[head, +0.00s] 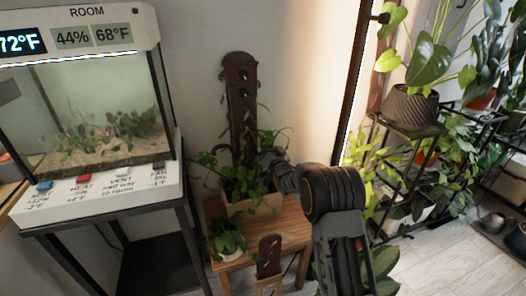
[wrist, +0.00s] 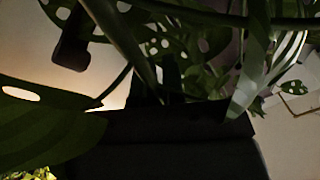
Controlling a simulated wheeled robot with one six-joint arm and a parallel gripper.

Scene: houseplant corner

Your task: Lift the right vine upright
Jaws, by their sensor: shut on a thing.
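A wooden planter (head: 254,204) of leafy vines stands on a small wooden table (head: 285,235) in the head view. A tall dark brown post (head: 240,105) with dark round fittings rises behind it. The right vine (head: 266,143) shows as green leaves on the right side of the post. My gripper (head: 274,160) reaches in from the right at the leaves, low beside the post. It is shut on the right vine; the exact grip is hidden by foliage. In the wrist view, dark holed leaves (wrist: 165,42) crowd close around my gripper, and its fingertips are hard to make out.
A small potted plant (head: 228,238) and a short wooden holed piece (head: 269,256) are at the table's front. A glass terrarium (head: 105,115) on a dark stand is left. A plant rack (head: 410,135) stands right. Floor (head: 450,265) shows at the lower right.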

